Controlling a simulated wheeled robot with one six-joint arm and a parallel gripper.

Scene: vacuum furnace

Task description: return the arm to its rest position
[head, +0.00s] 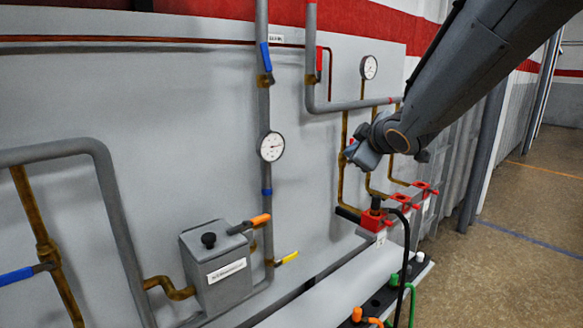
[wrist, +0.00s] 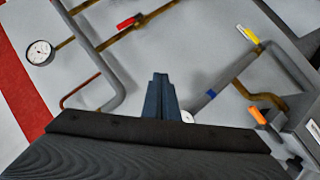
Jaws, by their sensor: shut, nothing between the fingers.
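My dark grey arm (head: 455,75) reaches in from the upper right of the head view. It slants down and left in front of the panel. My gripper (head: 360,153) is at its lower end, above the red valve blocks and left of the wall's right edge. In the wrist view the two blue-grey fingers (wrist: 160,95) are together with nothing between them. They point toward the panel, with pipes beyond them. I cannot tell the exact gap between the fingers and the pipes.
Pipes with gauges (head: 271,146) and coloured handles run over the grey panel (head: 200,110). A grey box (head: 216,268) stands at lower left. Red valve blocks (head: 375,221) and a black cable (head: 407,250) are below my gripper. Open floor (head: 530,210) lies at right.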

